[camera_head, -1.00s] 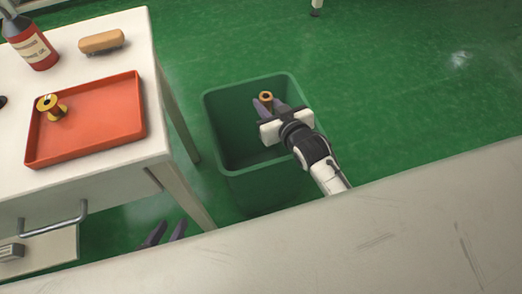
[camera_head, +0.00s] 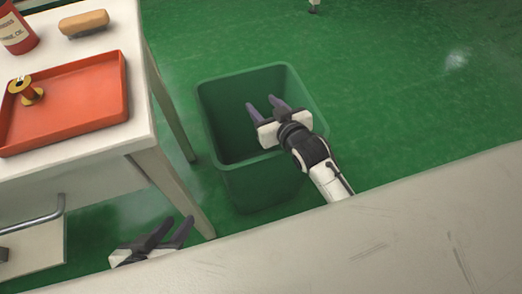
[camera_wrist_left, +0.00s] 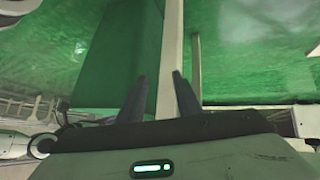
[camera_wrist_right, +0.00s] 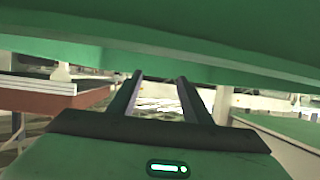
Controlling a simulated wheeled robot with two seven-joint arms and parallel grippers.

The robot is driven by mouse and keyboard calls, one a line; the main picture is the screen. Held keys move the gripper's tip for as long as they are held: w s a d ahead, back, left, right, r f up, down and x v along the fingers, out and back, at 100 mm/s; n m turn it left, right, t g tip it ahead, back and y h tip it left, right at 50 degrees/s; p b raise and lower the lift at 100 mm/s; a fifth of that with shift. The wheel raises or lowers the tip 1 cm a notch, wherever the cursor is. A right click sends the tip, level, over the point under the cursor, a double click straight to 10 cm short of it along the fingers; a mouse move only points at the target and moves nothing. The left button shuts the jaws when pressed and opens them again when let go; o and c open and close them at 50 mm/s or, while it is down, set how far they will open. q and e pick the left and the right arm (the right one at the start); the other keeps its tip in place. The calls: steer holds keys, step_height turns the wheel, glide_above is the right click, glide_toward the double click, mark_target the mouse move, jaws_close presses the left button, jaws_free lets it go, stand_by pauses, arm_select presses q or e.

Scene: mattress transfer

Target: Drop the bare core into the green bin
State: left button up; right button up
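The green bin (camera_head: 262,187) stands on the floor beside the white table. My right gripper (camera_head: 262,103) is over the bin's opening with its fingers apart and nothing between them; the gap is also empty in the right wrist view (camera_wrist_right: 160,76). The bare core is not visible in any current view. The part of the bin's inside that shows is dark, and the arm covers some of it. My left gripper (camera_head: 178,220) is open and empty, low beside the table leg; its parted fingers show in the left wrist view (camera_wrist_left: 160,75).
A red-orange tray (camera_head: 85,108) on the white table (camera_head: 140,100) holds a gold spool (camera_head: 27,91). A brush-like block (camera_head: 84,23) and a red bottle (camera_head: 17,32) stand behind it. A pale surface (camera_head: 350,235) crosses the front. Green floor right of the bin is clear.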

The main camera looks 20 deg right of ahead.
arm_select(q)
steer(key=a+r+p, duration=0.1)
steer(key=p, duration=0.1)
steer(key=s+a+r+t+p, duration=0.1)
steer(key=shift+s+r+n+t+y+p, duration=0.1)
steer(key=shift+r+n+t+y+p, duration=0.2)
steer(key=shift+n+p, duration=0.1)
arm_select(e)
steer(key=v, duration=1)
steer(key=shift+s, duration=0.15)
steer(key=shift+d, duration=0.1)
